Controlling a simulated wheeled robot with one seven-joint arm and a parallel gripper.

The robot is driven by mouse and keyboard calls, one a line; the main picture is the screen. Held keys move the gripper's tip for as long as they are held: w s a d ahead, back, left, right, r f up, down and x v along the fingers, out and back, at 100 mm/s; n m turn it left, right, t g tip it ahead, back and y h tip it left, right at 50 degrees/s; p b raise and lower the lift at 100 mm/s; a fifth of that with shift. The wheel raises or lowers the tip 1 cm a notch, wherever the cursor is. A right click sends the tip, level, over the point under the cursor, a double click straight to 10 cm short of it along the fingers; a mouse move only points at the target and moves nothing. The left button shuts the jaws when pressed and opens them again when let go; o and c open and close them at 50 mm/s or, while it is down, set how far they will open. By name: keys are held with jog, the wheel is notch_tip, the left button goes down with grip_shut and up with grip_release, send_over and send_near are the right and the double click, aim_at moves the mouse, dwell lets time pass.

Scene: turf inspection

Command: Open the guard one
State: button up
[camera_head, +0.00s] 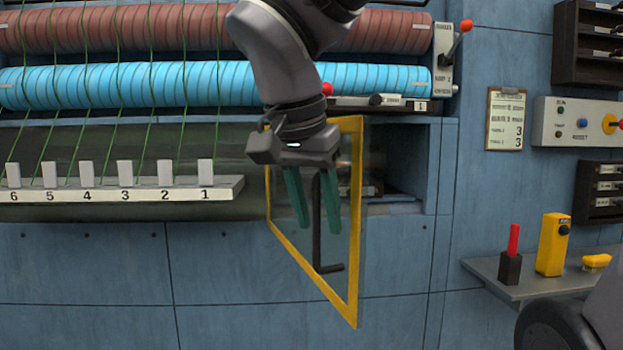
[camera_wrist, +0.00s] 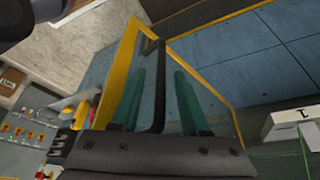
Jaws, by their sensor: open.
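Guard one is a clear panel in a yellow frame (camera_head: 355,230), swung out from the wall at an angle. Its left edge is by the wall and its right edge stands nearer to me. A black bar handle (camera_head: 330,269) runs down the panel. My gripper (camera_head: 320,229) points down at the panel, its two teal fingers apart. In the wrist view, the handle (camera_wrist: 160,95) lies between the fingers of my gripper (camera_wrist: 159,73), with gaps on both sides. The yellow frame (camera_wrist: 118,65) shows beyond them. I cannot tell how deep the handle sits between the fingers.
A recess (camera_head: 410,175) in the blue wall opens behind and right of the guard. A numbered ledge (camera_head: 120,193) with white blocks and green threads is on the left. A shelf (camera_head: 520,288) with a yellow box (camera_head: 553,243) stands at right. A red-knobbed lever (camera_head: 457,42) is above.

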jog(key=v, duration=0.9)
jog(key=shift+r, duration=0.3)
